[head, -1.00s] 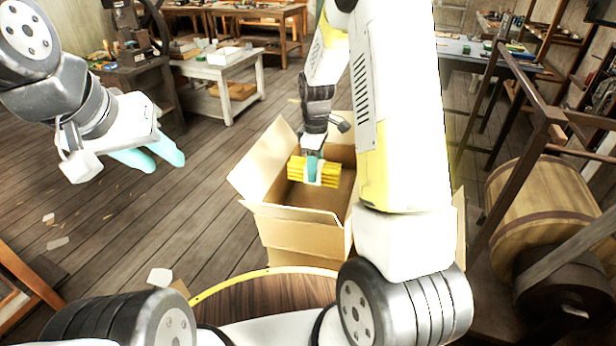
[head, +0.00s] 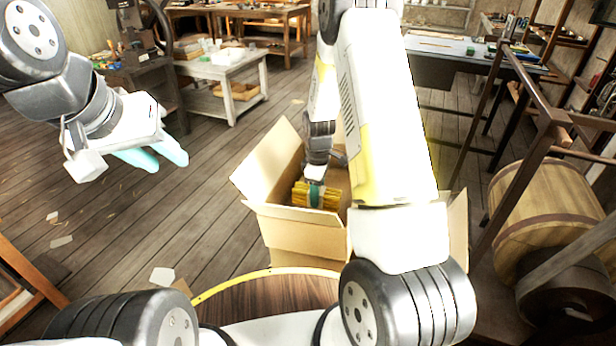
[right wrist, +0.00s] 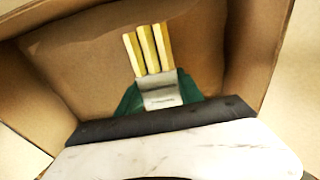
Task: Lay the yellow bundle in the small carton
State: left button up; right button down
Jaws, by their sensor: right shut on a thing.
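The yellow bundle (head: 327,196) is a set of yellow sticks with a pale band around its middle. It is inside the open carton (head: 292,224), below the rim level at the opening. My right gripper (head: 315,195) points down into the carton and is shut on the bundle. In the right wrist view the bundle (right wrist: 150,52) sticks out past the green fingertips (right wrist: 160,95), with the carton's inner walls (right wrist: 75,60) around it. I cannot tell whether the bundle touches the carton floor. My left gripper (head: 152,158) is empty, off to the left; its two teal fingers show slightly apart.
A round wooden surface with a yellow rim (head: 265,291) is in front of the carton. A wooden barrel (head: 545,205) and a dark wooden frame (head: 530,130) stand to the right. A white table (head: 222,72) stands behind left. The floor left of the carton is mostly clear.

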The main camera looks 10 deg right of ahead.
jog(key=shift+f, duration=0.55)
jog(key=c, duration=0.8)
grip_release()
jog(key=shift+o, duration=0.2)
jog(key=shift+r, duration=0.15)
jog(key=s+r+m+t+y, duration=0.1)
jog(key=s+r+m, duration=0.3)
jog(key=r, duration=1)
jog(key=s+r+m+t, duration=0.15)
jog(key=s+r, duration=0.35)
jog(key=r, duration=0.9)
jog(key=s+a+r+m+t, duration=0.1)
jog(key=s+r+m+t, duration=0.1)
jog(key=s, duration=0.5)
jog(key=s+a+r+m+t+y, duration=0.1)
jog(key=s+r+m, duration=0.3)
jog(key=s, duration=0.4)
jog(key=shift+s+r+t, duration=0.15)
jog(key=shift+r+t, duration=0.2)
jog(key=shift+r, duration=0.15)
jog(key=shift+a, duration=0.1)
